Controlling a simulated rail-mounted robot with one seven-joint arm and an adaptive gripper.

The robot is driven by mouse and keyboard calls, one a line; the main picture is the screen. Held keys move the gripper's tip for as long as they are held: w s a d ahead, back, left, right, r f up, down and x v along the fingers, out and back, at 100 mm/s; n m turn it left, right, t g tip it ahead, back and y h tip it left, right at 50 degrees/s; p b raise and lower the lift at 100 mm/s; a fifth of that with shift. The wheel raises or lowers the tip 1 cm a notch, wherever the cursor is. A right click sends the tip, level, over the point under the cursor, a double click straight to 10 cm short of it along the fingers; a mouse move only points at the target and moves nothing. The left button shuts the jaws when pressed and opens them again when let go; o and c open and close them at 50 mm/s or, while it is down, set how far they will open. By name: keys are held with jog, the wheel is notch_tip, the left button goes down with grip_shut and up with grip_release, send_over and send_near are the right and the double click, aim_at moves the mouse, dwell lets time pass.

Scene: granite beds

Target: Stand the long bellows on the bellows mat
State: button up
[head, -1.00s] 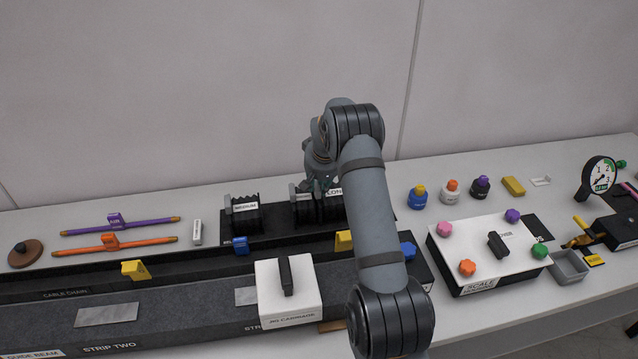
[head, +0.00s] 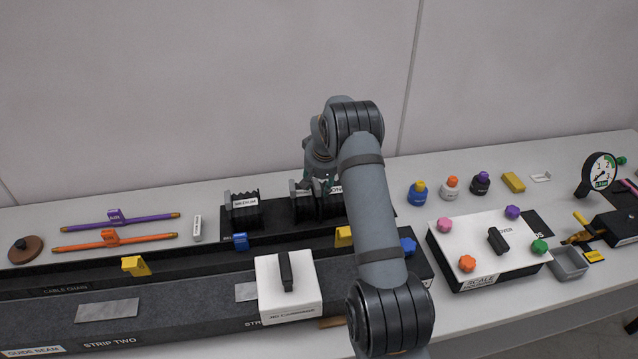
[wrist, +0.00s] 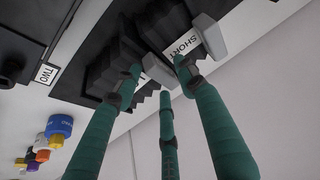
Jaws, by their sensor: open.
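The bellows mat (head: 275,233) is a long black strip behind the beams. A black pleated bellows (head: 331,206) with a pale label, which reads LONG in the earlier head view, stands upright at its right end, partly behind my arm. Whether its base touches the mat is hidden. In the wrist view that bellows (wrist: 103,72) has a grey tab (wrist: 156,69) between my gripper's fingertips (wrist: 158,78). My gripper is open around the tab; contact is unclear. In the head view my gripper (head: 322,184) is mostly hidden by my arm.
A bellows labelled SHORT (wrist: 178,22) stands close beside it; it shows in the head view (head: 302,210). Another bellows (head: 244,212) stands on the mat farther left. A white carriage block (head: 288,290) is in front. Bottles (head: 449,189) stand to the right.

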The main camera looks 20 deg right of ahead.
jog(key=shift+r, duration=0.1)
jog(key=shift+r+p, duration=0.25)
jog(key=shift+p, duration=0.05)
jog(key=b+v, duration=0.3)
jog(key=v, duration=0.8)
jog(key=shift+s+r, duration=0.15)
jog(key=shift+r, duration=0.2)
